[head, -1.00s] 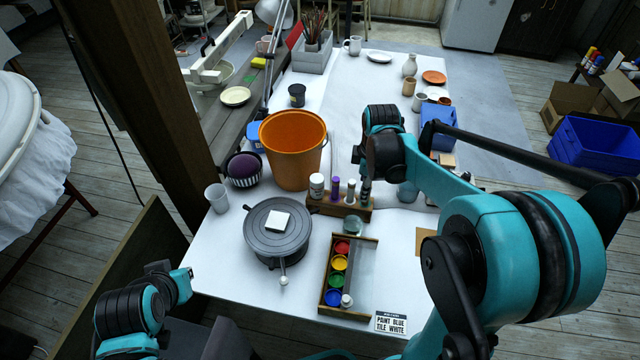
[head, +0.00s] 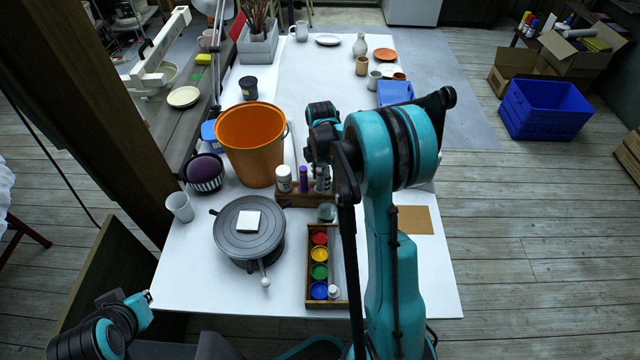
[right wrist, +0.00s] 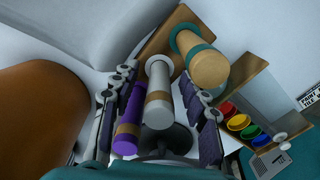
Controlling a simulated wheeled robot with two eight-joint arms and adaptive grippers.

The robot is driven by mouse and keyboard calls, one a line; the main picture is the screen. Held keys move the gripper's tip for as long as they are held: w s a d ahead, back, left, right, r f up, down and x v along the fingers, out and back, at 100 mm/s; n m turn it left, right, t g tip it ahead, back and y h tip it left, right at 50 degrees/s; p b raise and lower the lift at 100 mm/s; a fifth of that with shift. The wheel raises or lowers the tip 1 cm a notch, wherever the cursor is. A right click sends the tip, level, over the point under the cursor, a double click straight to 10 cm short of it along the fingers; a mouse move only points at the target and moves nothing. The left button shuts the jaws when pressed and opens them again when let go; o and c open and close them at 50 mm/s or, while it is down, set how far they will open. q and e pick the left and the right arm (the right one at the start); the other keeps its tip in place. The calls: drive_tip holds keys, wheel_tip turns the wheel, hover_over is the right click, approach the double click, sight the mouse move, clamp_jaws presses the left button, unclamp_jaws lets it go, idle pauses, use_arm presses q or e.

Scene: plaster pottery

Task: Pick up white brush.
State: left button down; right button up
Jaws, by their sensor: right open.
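The white brush (right wrist: 158,95) stands in a wooden holder (head: 290,201); the right wrist view shows it between the fingers of my right gripper (right wrist: 156,78). A purple brush (right wrist: 130,118) is beside it, close to the left finger; it also shows in the head view (head: 303,178). A thick tan handle with a teal band (right wrist: 207,66) stands just past the right finger. In the head view my right gripper (head: 322,170) is over the holder's right part and hides most of the white brush. My left gripper (head: 143,300) is low at the left, its fingers unclear.
An orange bucket (head: 252,150) stands behind and left of the holder. A white-capped bottle (head: 284,178) stands at the holder's left end. A grey turntable (head: 235,243) with a white tile (head: 249,220) and a paint box (head: 310,232) are in front. The table's front left is clear.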

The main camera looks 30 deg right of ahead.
drive_tip(key=shift+f, duration=0.55)
drive_tip(key=shift+r, duration=0.1)
clamp_jaws()
wheel_tip(320, 180, up, 10)
drive_tip(key=p, duration=0.3)
drive_tip(key=shift+p, duration=0.3)
